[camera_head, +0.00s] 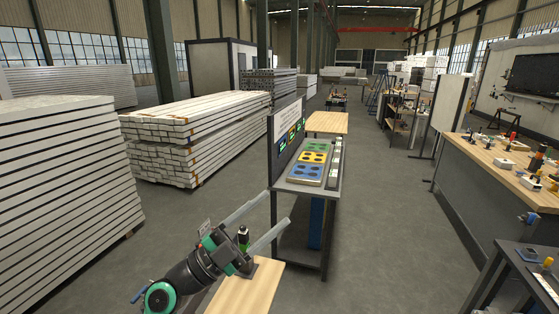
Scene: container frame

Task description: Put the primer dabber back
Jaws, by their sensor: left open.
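My left gripper (278,207) reaches in from the bottom, with its two long pale fingers spread apart. A small dark bottle with a green band (243,237), which may be the primer dabber, shows between the fingers near their base. A wooden tabletop (247,294) lies under the gripper. My right gripper is not in view.
A grey stand (328,187) with green, yellow and blue panels and an upright board is ahead. Workbenches with many small items (490,165) are on the right. Stacked white panels (65,190) are on the left. The floor between is clear.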

